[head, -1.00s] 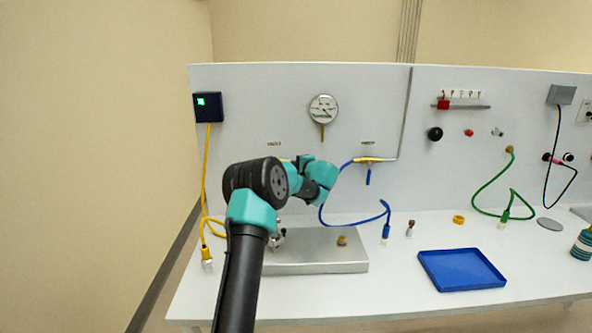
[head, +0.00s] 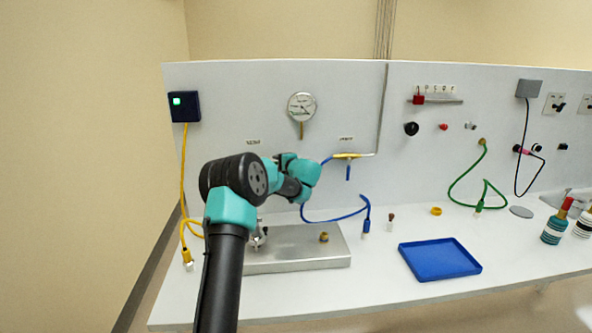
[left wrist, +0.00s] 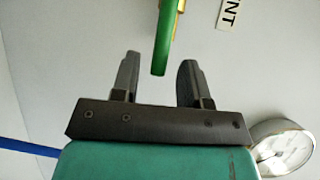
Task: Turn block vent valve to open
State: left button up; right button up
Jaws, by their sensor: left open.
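The vent valve's green handle (left wrist: 166,35) shows in the left wrist view, with a brass-coloured edge near the top of the picture. Part of the VENT label (left wrist: 230,12) is beside it on the panel. My left gripper (left wrist: 160,62) is open, and the handle's lower end lies between its fingertips in the picture, with a gap on each side. I cannot tell whether the fingers reach its depth. In the head view my left arm (head: 232,205) hides the vent valve and the gripper's fingers, below the left label (head: 253,142). My right gripper is not in view.
A round gauge (head: 302,107) is on the panel, above and right of my wrist. A blue-handled valve (head: 348,172) and blue hose (head: 335,217) are to the right. A metal block (head: 295,245) and blue tray (head: 440,260) stand on the bench.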

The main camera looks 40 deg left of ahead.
pick_arm(q)
jog(key=v, duration=1.6)
jog(key=shift+a, duration=0.1)
